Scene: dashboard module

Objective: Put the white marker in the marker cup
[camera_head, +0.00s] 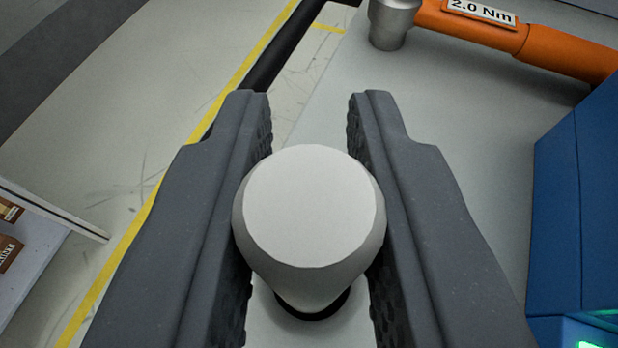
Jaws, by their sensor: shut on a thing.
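The white marker (309,205) is between the fingers of my gripper (311,110), with its flat round end facing the camera. My gripper is shut on it, one dark finger touching each side. The marker narrows below this end, and a dark ring or shadow shows beneath it. The rest of its length is hidden behind the end. I see no marker cup in this view.
An orange tool labelled "2.0 Nm" (500,28) with a grey metal head lies on the light grey surface (455,110) at the upper right. A blue box (575,200) with green lights stands at the right. Left are a yellow-lined floor and a shelf-like unit (30,255) with brown boxes.

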